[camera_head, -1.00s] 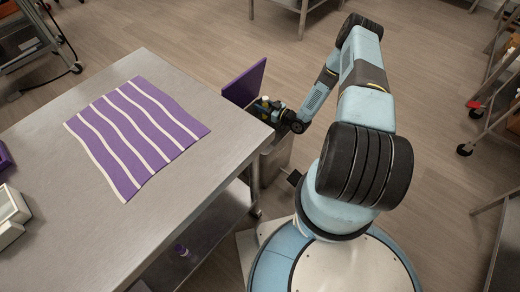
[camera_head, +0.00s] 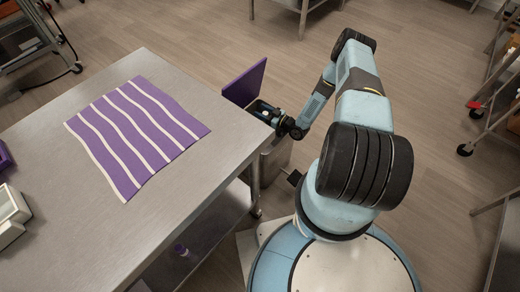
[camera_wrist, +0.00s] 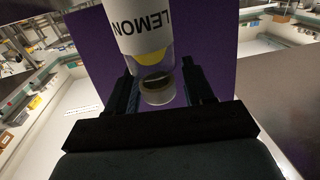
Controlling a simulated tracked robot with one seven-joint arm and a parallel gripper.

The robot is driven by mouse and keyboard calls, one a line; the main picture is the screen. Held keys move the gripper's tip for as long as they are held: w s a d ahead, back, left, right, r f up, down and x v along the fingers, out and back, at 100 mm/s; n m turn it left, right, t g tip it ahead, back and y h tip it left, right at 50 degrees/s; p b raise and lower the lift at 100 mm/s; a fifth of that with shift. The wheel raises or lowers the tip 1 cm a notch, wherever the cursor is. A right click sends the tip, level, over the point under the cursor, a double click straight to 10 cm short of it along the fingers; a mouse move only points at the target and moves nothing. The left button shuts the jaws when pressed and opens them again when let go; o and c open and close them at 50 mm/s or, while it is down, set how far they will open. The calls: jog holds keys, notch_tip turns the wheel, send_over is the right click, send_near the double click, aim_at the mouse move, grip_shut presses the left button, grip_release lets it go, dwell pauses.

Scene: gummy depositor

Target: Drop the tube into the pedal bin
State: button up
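The pedal bin (camera_head: 276,160) is a steel bin beside the table's right edge, with its purple lid (camera_head: 244,84) standing open. My gripper (camera_head: 266,110) is at the bin's mouth, in front of the lid. In the wrist view, the tube (camera_wrist: 148,38) is clear with a white LEMON label, yellow contents and a cap at the near end. It lies between and beyond the fingers of my gripper (camera_wrist: 160,88), which stand apart with a visible gap beside the cap. In the head view only a small pale part of the tube shows; the bin's inside is mostly hidden.
A steel table (camera_head: 205,180) with a purple and white striped cloth (camera_head: 137,130) stands left of the bin. White containers (camera_head: 10,212) sit at its left edge. A small purple-topped item (camera_head: 181,250) is on the lower shelf. Open floor lies behind the bin.

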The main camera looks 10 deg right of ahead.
jog(key=o, duration=0.3)
jog(key=shift+r, duration=0.45)
notch_tip(320, 180, up, 2)
jog(key=shift+r, duration=0.2)
jog(key=s+r, duration=0.3)
jog(key=s, duration=0.1)
jog(key=s+r, duration=0.3)
jog(key=s, duration=0.2)
jog(key=s+r, duration=0.3)
jog(key=s, duration=0.2)
jog(key=shift+d+r, duration=0.1)
jog(key=shift+r, duration=0.2)
